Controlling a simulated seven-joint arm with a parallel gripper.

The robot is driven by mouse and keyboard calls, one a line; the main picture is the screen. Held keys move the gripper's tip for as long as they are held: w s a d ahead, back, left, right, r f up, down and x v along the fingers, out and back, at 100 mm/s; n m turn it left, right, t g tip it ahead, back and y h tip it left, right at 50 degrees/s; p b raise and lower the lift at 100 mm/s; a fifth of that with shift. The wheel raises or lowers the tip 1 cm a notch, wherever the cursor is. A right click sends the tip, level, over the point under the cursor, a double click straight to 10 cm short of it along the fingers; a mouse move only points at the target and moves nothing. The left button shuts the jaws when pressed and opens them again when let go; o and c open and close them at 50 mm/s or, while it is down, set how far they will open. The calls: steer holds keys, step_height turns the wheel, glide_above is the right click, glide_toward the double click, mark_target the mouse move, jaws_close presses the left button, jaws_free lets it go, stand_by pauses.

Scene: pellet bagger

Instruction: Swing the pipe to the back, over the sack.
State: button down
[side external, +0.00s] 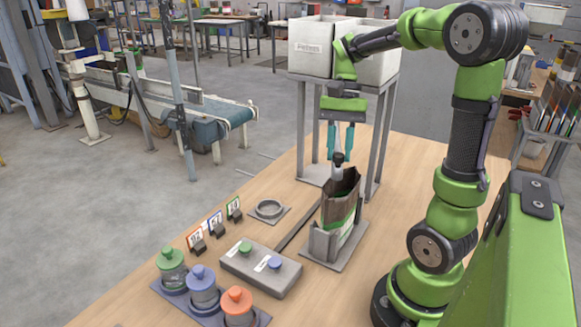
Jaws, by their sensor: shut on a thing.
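The pipe (337,173) is a short grey tube with a dark collar, in the middle of the side external view. Its lower end appears over the open mouth of the sack, near its back left edge; I cannot tell how deep it reaches. The sack (345,196) is brown with a green and white band and stands upright in a grey holder (322,243). My gripper (340,152) points down just above the sack. Its teal fingers are shut on the pale upper part of the pipe, which they partly hide.
Two pale bins (312,48) sit on a grey stand (385,130) behind my gripper. In front are a button box (262,272), lidded jars (203,287), small numbered cards (215,223) and a ring (269,209) on a plate.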

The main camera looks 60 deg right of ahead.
steer(key=shift+s+d+n, duration=0.5)
steer(key=shift+s+n, duration=0.1)
steer(key=shift+s, duration=0.1)
steer(key=c, duration=0.9)
jaws_free()
steer(key=v, duration=1.2)
steer(key=shift+w, duration=0.25)
steer(key=shift+a, duration=0.1)
steer(key=a+f+n+t+h, duration=0.1)
steer(key=a+f+n+t, duration=0.3)
steer(key=a, duration=0.6)
steer(key=s+a+f+n+t+h, duration=0.1)
steer(key=a+f+n+t, duration=0.3)
steer(key=a, duration=0.6)
steer(key=shift+a+f+n+t, duration=0.25)
steer(key=shift+f+n+t, duration=0.15)
steer(key=shift+f, duration=0.5)
